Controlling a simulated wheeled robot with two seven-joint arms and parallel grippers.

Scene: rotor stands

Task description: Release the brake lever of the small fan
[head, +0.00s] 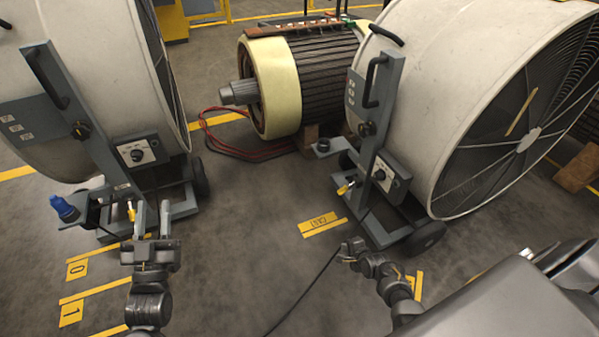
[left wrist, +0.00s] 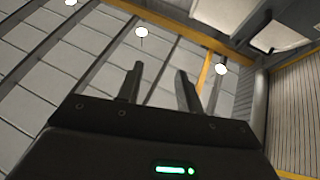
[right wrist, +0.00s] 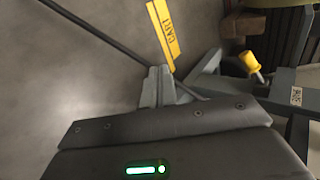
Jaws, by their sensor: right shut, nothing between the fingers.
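Two drum fans on wheeled grey stands show in the head view: a left fan (head: 60,105) and a right fan (head: 450,90). I cannot tell which is the small one. The left stand has a yellow-handled lever (head: 131,211) low on its frame. The right stand has a similar yellow-handled lever (head: 346,187), which also shows in the right wrist view (right wrist: 251,64). My left gripper (head: 152,210) is open and empty, pointing up, close to the left stand's lever in the picture. My right gripper (head: 348,247) is shut and empty, below and apart from the right lever.
A big motor rotor (head: 300,85) lies at the back between the fans, with red cables (head: 235,150) beside it. A black cable (head: 305,290) runs across the floor near my right gripper. A yellow floor label (head: 322,225) lies between the stands. The floor between my arms is otherwise clear.

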